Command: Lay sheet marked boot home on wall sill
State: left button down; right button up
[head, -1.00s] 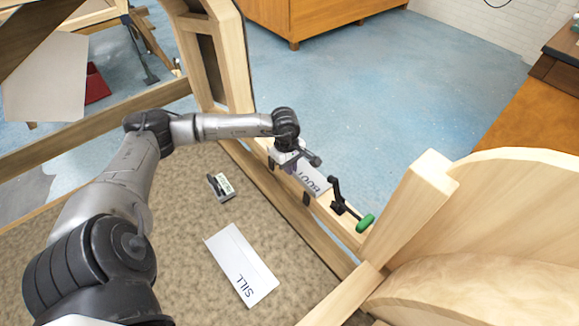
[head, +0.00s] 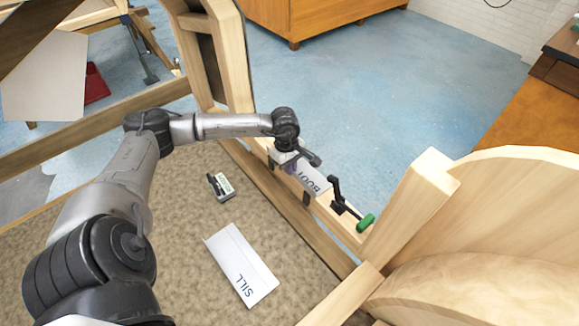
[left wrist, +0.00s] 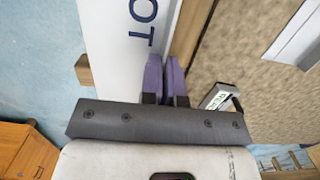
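The white sheet marked BOOT (head: 314,178) is over the wooden wall sill (head: 338,224), along its length. In the left wrist view the sheet (left wrist: 112,35) fills the upper middle, with a strip of sill (left wrist: 188,38) beside its edge. My left gripper (head: 292,166) is at the sheet's near-left end. Its purple fingers (left wrist: 165,80) are close together, one on each side of the sheet's long edge, and look shut on it. Whether the sheet's underside fully touches the sill is hidden. My right gripper is not in view.
A black clamp with a green handle (head: 366,222) sits on the sill just beyond the sheet's right end. A folded white sheet marked SILL (head: 240,262) and a small labelled tool (head: 221,186) lie on the carpet. A wooden post (head: 412,200) rises at right.

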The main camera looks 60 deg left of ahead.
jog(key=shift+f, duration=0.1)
pick_arm(q)
jog(key=c, duration=1.8)
grip_release()
jog(key=o, duration=0.4)
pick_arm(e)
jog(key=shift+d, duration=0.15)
pick_arm(q)
jog(key=shift+o, duration=0.7)
jog(key=shift+o, duration=0.4)
jog(key=o, duration=0.5)
jog(key=shift+c, duration=0.2)
jog(key=shift+r, duration=0.1)
